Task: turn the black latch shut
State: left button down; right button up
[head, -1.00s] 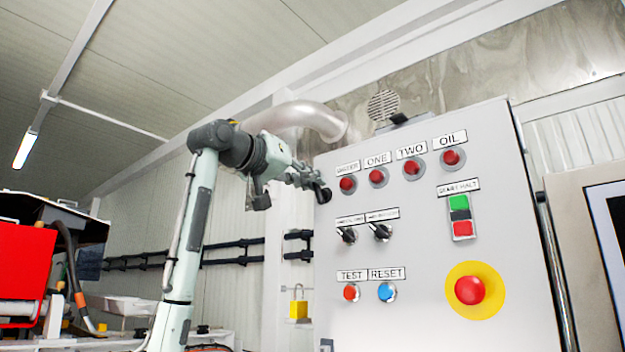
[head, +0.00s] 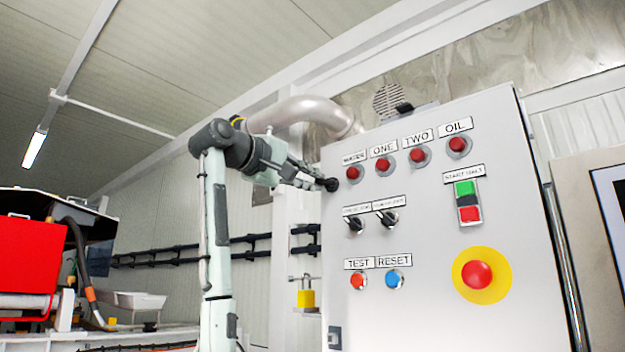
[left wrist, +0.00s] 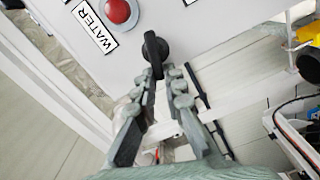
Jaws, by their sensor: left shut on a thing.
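The black latch (head: 331,185) is on the left edge of the grey control cabinet's front (head: 420,300), left of the red lamp under the label WATER. In the left wrist view the latch (left wrist: 155,50) is a dark knob with a narrow handle, which runs down between the fingertips. My left gripper (head: 318,184) reaches it from the left and is shut on the handle. Its two fingers (left wrist: 163,76) lie either side of the handle's lower end. The exact contact is small and partly hidden. My right gripper is in neither view.
The cabinet carries red lamps (head: 383,164), two black selector switches (head: 388,218), TEST and RESET buttons (head: 394,280) and a red emergency stop (head: 477,274). A yellow padlock (head: 305,298) hangs at its left. Red equipment (head: 30,268) stands far left.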

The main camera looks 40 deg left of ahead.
pick_arm(q)
jog(key=shift+f+n+b, duration=0.2)
jog(key=shift+n, duration=0.65)
jog(key=shift+f+n+b, duration=0.15)
jog(key=shift+f+n, duration=0.05)
jog(key=shift+n, duration=0.65)
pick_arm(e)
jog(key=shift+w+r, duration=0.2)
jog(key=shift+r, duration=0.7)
pick_arm(q)
jog(key=shift+a+n, duration=0.1)
jog(key=shift+n, duration=0.2)
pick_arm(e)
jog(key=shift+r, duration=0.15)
pick_arm(q)
jog(key=c, duration=1.6)
grip_release()
jog(key=s, duration=1.2)
jog(key=shift+a, duration=0.45)
jog(key=shift+f, duration=0.1)
